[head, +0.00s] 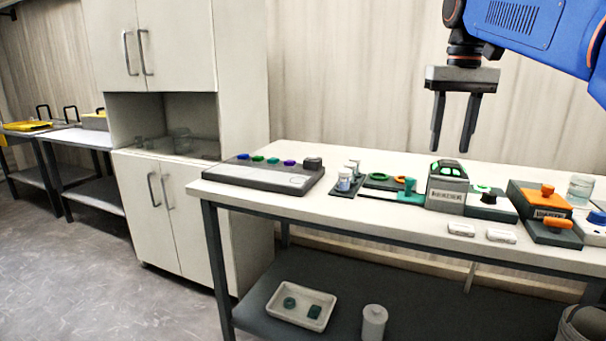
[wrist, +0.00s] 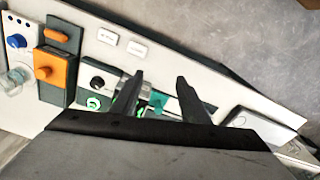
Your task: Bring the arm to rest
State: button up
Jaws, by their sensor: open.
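My gripper (head: 454,122) hangs from my blue arm, fingers pointing down, above the back part of the white table (head: 335,212). Its two dark fingers are apart with nothing between them. In the wrist view my gripper (wrist: 155,92) also shows open, with the table and its devices beyond the fingertips. The grey device with green lights (head: 447,186) stands below the gripper, apart from it. The gripper touches nothing that I can see.
A grey panel with coloured knobs (head: 263,174) lies at the table's left. An orange-and-dark device (head: 545,213) and a glass jar (head: 580,188) stand at the right. Below is a shelf with a white tray (head: 300,304). A tall cabinet (head: 238,60) stands left of the table.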

jog(key=s+f+t, duration=0.1)
jog(key=s+f, duration=0.7)
jog(key=f, duration=0.3)
jog(key=s+a+f+n+t, duration=0.1)
jog(key=s+f, duration=0.7)
jog(key=f, duration=0.3)
jog(key=s+a+f+t, duration=0.1)
jog(key=s+f+t, duration=0.1)
jog(key=s+f, duration=0.6)
notch_tip(320, 180, down, 3)
jog(key=shift+s+a+f, duration=0.15)
